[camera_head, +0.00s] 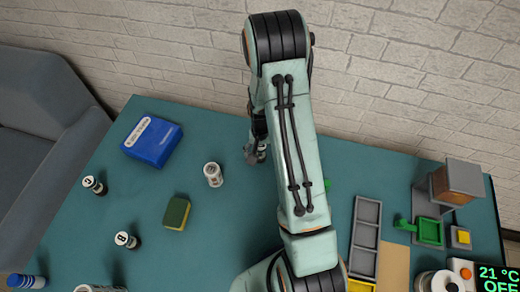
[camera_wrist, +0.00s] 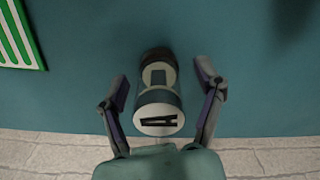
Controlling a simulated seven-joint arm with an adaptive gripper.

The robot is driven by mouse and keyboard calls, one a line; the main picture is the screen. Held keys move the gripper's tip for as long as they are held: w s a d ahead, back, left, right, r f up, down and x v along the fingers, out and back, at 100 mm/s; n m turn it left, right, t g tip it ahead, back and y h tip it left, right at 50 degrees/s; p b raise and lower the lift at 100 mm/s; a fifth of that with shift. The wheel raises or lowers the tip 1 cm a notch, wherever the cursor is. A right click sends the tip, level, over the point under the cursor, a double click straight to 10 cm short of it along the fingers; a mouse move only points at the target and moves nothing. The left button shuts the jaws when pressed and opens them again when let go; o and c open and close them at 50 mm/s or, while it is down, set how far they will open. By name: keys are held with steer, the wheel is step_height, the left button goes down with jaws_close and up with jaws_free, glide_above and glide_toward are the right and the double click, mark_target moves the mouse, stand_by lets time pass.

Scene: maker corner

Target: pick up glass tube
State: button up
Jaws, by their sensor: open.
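In the wrist view a small upright bottle (camera_wrist: 158,103) stands on the teal table, with a pale round top bearing a black mark, a pale label and a dark lower part. My gripper (camera_wrist: 161,82) is open, one finger on each side of the bottle, with gaps visible between. In the head view my gripper (camera_head: 257,152) is over the back of the table, and my arm hides most of it and this bottle. No clear glass tube can be told apart; I cannot tell whether this bottle is it.
Left of my arm are a blue box (camera_head: 152,141), a white-topped can (camera_head: 213,174), a sponge (camera_head: 177,213) and two dark bottles (camera_head: 94,185) (camera_head: 127,240). Grey trays (camera_head: 366,226) and a green tray (camera_head: 430,232) are at the right. A brick wall (camera_head: 420,80) stands behind.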

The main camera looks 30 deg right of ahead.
steer(key=shift+f, duration=0.15)
steer(key=c, duration=1.2)
steer(key=shift+c, duration=0.2)
